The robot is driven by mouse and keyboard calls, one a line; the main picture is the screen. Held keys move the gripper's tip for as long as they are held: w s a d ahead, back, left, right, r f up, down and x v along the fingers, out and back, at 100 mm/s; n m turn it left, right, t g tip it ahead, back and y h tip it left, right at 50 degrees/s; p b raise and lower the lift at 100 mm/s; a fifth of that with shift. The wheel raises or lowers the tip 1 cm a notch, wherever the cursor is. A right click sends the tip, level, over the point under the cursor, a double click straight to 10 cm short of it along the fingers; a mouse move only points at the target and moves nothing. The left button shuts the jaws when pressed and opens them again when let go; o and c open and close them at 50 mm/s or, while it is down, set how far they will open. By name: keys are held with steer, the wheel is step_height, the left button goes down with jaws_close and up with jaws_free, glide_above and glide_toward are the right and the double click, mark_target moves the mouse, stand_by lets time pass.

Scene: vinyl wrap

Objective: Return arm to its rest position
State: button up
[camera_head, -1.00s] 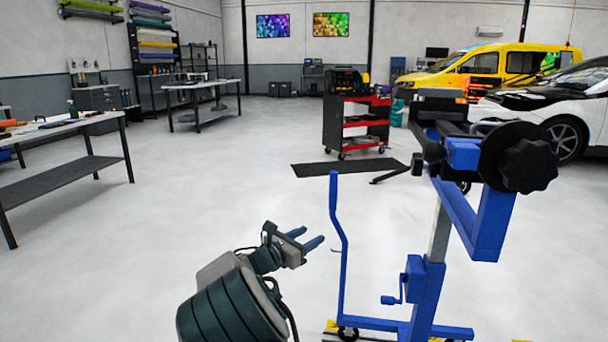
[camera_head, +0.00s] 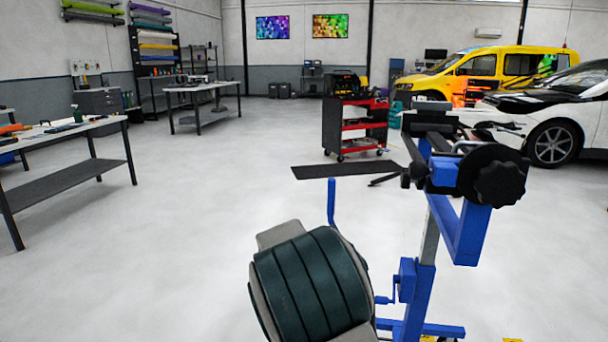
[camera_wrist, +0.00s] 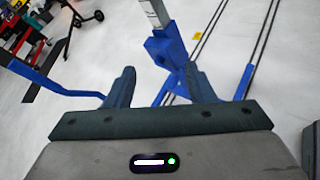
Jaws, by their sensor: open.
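My gripper (camera_wrist: 162,88) shows in the wrist view with its two dark blue-green fingers apart and nothing between them. Beyond the fingers is the blue post of a stand (camera_wrist: 165,45) and white floor. In the head view my arm's banded dark green link fills the lower middle, and the gripper is hidden behind it. The blue stand (camera_head: 415,295) with a black knob (camera_head: 498,180) stands just to the right of my arm. I cannot tell the exact gap between arm and stand.
A red and black tool cart (camera_head: 355,128) stands further back, with a dark mat (camera_head: 345,169) before it. Workbenches (camera_head: 65,128) are at the left. A yellow van (camera_head: 490,68) and a white car (camera_head: 555,125) are at the right. The left-centre floor is open.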

steer(key=s+d+r+m+g+y+p, duration=0.3)
steer(key=s+d+r+m+p, duration=0.25)
steer(key=s, duration=0.35)
steer(key=s+a+r+m+y+p, duration=0.1)
steer(key=s+r+m+y+p, duration=0.3)
steer(key=s+r+m+p, duration=0.3)
steer(key=s+a+r+m+g+y+p, duration=0.1)
steer(key=s+r+m+y+p, duration=0.3)
steer(key=s, duration=1.3)
step_height(320, 180, up, 4)
steer(key=m+p, duration=0.4)
steer(key=shift+s+y, duration=0.35)
steer(key=shift+y, duration=0.05)
